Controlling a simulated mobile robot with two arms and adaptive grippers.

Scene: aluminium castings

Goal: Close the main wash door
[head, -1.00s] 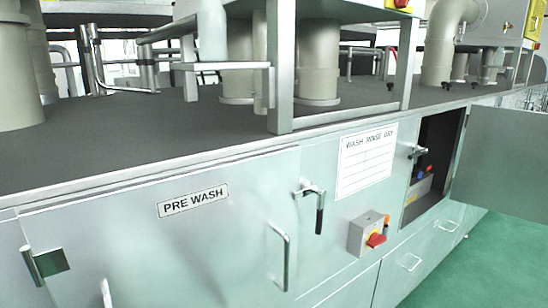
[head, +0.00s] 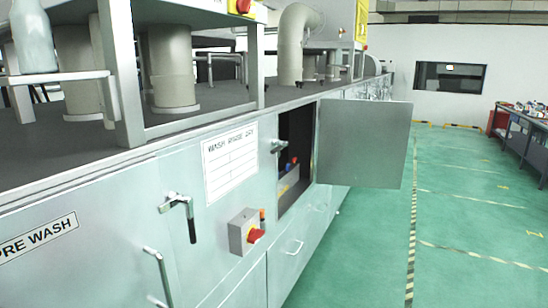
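An open door (head: 364,143) stands swung out from the wash machine in the head view, right of centre. It is a plain metal panel, hinged on the far side of a dark opening (head: 294,150). Blue and red parts show inside the opening. A lever latch (head: 279,147) sits on the near side of the opening. No main wash label is readable on the door. The nearer door, labelled PRE WASH (head: 36,238), is shut and partly cut off at the left edge. Neither of my grippers is in view.
A grey switch box (head: 243,232) with a red knob sticks out from the machine front. Handles (head: 293,247) also protrude. The green floor (head: 470,230) to the right is open. A workbench (head: 525,135) stands at the far right.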

